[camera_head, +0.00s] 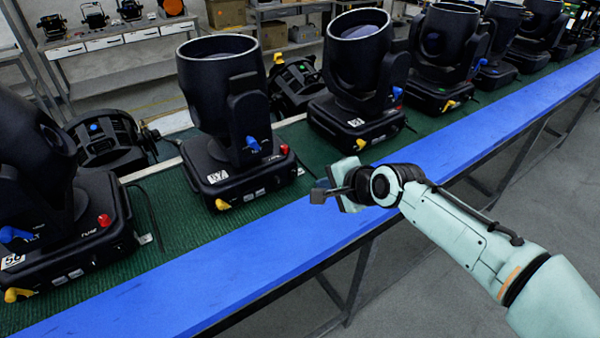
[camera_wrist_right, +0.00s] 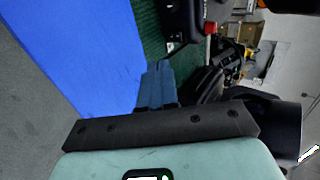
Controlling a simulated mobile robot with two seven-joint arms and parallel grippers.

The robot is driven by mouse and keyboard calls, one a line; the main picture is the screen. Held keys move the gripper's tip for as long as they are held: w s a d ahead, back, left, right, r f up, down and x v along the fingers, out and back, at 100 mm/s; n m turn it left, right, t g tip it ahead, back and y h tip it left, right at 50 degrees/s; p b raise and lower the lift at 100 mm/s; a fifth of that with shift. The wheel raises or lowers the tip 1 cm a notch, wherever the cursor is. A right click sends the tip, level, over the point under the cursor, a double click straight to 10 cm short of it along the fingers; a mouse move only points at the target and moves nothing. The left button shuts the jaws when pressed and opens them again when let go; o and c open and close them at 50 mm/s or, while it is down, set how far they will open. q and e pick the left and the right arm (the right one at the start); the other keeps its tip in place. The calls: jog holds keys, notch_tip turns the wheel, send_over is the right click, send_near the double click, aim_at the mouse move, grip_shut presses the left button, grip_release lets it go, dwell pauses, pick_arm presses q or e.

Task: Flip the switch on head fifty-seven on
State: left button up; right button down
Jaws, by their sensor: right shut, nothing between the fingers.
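A black moving head (camera_head: 222,95) stands upright left of centre on the green mat. Its base has a white label (camera_head: 217,177) that I cannot read surely, a red knob (camera_head: 284,149), a yellow lever (camera_head: 222,204) and small pale parts (camera_head: 254,194) on its front; which is the switch I cannot tell. My right gripper (camera_head: 322,191) is shut and empty, to the right of this base and apart from it, over the blue edge. Its fingers show in the wrist view (camera_wrist_right: 157,84), with a black base with a red knob (camera_wrist_right: 210,27) beyond. My left gripper is not in view.
A head labelled 56 (camera_head: 50,225) stands at the left. Another head (camera_head: 357,75) stands behind my right gripper, with several more further right. A blue strip (camera_head: 250,255) runs along the bench's front. The grey floor (camera_head: 440,290) is open in front.

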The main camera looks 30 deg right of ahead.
aim_at(293, 173)
jog(key=x, duration=0.7)
jog(key=shift+w+a+f, duration=0.1)
jog(key=shift+w+f, duration=0.15)
jog(key=shift+w+a+r+p, duration=0.1)
jog(key=shift+w+p, duration=0.2)
jog(key=shift+w, duration=0.75)
jog(key=shift+w+a+r+p, duration=0.1)
jog(key=shift+w+p, duration=0.15)
jog(key=shift+w, duration=0.85)
